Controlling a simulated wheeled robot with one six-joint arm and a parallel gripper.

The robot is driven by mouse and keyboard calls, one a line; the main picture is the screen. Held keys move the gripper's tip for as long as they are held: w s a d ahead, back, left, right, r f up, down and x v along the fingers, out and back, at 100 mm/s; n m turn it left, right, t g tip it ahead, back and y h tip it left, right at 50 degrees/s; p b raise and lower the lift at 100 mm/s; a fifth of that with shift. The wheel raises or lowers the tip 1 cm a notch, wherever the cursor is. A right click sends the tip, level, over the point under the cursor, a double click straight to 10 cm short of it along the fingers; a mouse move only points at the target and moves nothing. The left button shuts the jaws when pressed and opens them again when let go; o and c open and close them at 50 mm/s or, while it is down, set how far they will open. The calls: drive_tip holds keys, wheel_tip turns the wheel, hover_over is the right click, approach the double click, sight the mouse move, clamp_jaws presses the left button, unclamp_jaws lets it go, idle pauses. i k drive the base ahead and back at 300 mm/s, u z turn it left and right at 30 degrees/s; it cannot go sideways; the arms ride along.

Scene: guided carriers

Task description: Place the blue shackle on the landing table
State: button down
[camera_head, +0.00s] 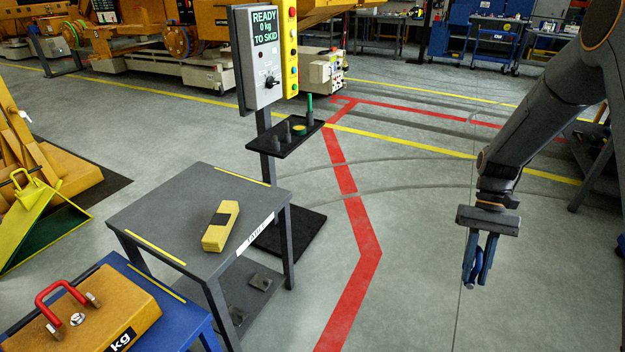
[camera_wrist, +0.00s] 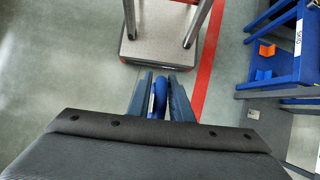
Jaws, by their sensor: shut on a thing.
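The blue shackle (camera_head: 481,270) is between the fingers of my gripper (camera_head: 479,262), which is shut on it and hangs above open floor at the right of the head view. In the wrist view the shackle (camera_wrist: 158,98) shows as a rounded blue shape between the two dark fingers (camera_wrist: 160,88), which hide most of it. The grey table (camera_head: 165,215) stands at left centre, well apart from my gripper. It has yellow edge strips and a white front label too slanted to read surely. A yellow block with a dark band (camera_head: 221,226) lies on its top.
A control post (camera_head: 262,60) reading READY 0 kg TO SKID stands behind the table, with a small black shelf (camera_head: 285,138). A blue table (camera_head: 172,325) at lower left bears an orange weight with a red shackle (camera_head: 80,310). Floor between table and gripper is clear.

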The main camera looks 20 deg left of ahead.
sight(236, 189)
drive_tip(key=u, duration=0.05)
drive_tip(key=i, duration=1.4)
drive_tip(key=u, duration=0.85)
drive_tip(key=i, duration=0.95)
drive_tip(key=u, duration=1.35)
drive_tip(key=i, duration=0.65)
drive_tip(key=u, duration=0.5)
